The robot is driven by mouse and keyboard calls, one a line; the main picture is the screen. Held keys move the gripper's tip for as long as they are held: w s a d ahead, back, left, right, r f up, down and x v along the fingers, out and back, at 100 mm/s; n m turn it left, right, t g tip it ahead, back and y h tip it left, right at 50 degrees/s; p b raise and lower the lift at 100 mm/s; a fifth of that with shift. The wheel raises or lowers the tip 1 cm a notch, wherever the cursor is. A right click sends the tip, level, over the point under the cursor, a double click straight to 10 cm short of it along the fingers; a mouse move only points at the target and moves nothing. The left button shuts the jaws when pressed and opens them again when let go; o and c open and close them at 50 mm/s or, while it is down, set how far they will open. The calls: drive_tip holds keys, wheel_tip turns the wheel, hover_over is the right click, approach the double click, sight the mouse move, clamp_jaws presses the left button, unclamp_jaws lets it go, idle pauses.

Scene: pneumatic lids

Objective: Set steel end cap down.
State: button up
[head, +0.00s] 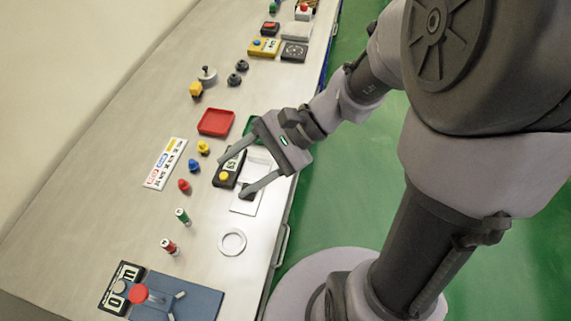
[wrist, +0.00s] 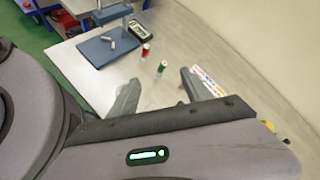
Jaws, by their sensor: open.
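My gripper (head: 232,178) is open over the bench, its fingers spread on either side of a dark box with a yellow button (head: 225,177). Nothing shows held between the fingers, which also show in the wrist view (wrist: 161,82). A small dark piece (head: 247,190) is by the tip of the nearer finger, over a white plate (head: 243,207); I cannot tell whether they touch. I cannot tell for sure which piece is the steel end cap; the finger partly hides this one.
A red tray (head: 216,122) and a green tray (head: 250,125) lie beyond the gripper. Red and green cylinders (head: 182,215), a white ring (head: 232,242) and a blue-based press (head: 190,300) are nearer. The bench between the ring and press is clear.

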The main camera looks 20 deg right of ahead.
drive_tip(key=s+d+r+n+t+h+b, duration=0.3)
drive_tip(key=s+d+r+n+t+h, duration=0.1)
drive_tip(key=h, duration=0.5)
drive_tip(key=s+d+n+t, duration=0.1)
drive_tip(key=s+d+n, duration=0.1)
drive_tip(key=s+n, duration=0.1)
drive_tip(key=shift+s+n, duration=0.2)
drive_tip(key=shift+n, duration=0.1)
drive_tip(key=shift+d, duration=0.1)
idle(0.3)
